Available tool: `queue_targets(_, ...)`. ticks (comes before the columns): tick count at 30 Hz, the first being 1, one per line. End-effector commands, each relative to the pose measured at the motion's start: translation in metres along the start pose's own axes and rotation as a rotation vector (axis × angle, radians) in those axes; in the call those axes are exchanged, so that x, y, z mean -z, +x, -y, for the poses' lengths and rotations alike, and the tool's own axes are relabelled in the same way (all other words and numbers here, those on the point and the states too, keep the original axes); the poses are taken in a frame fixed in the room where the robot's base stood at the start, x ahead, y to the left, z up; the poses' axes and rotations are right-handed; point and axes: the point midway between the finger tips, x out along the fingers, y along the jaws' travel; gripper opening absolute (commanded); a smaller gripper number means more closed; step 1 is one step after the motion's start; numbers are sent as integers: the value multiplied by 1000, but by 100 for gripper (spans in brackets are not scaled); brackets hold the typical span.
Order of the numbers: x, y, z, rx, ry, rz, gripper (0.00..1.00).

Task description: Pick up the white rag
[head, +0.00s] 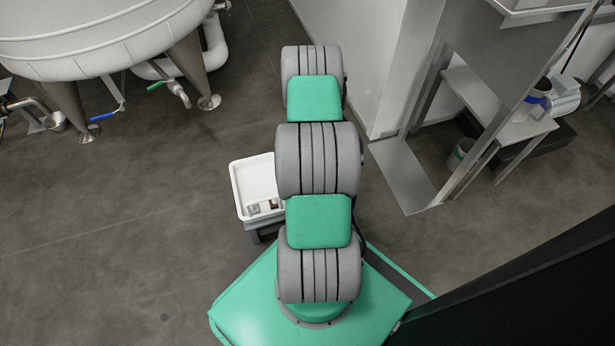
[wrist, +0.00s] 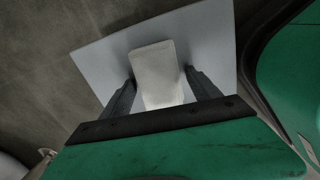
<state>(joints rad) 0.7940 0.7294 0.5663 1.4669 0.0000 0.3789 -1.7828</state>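The white rag (wrist: 157,72) is a pale, roughly rectangular piece in the middle of the wrist view, in front of a flat light grey surface (wrist: 103,55). My gripper (wrist: 159,74) shows two dark fingers set wide apart, one on each side of the rag. The fingertips are close to the rag's side edges, with what looks like a narrow gap at each side. The gripper looks open. In the head view I cannot make out the rag, and my gripper is hidden behind my own arm.
A white tray (head: 240,184) with small items stands on a low dark stand left of my arm. A large tank (head: 90,40) on metal legs is at upper left. A metal frame and bench (head: 480,95) holding containers are at right. The floor at left is clear.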

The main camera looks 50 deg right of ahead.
Motion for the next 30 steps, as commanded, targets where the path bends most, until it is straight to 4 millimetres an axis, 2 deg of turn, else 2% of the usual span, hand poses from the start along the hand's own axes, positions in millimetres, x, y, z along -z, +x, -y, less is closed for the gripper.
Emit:
queue_targets(2,0,0,0,0,0,0,64)
queue_targets(20,0,0,0,0,0,0,15)
queue_targets(26,0,0,0,0,0,0,14)
queue_targets(30,0,-8,0,-1,0,0,14)
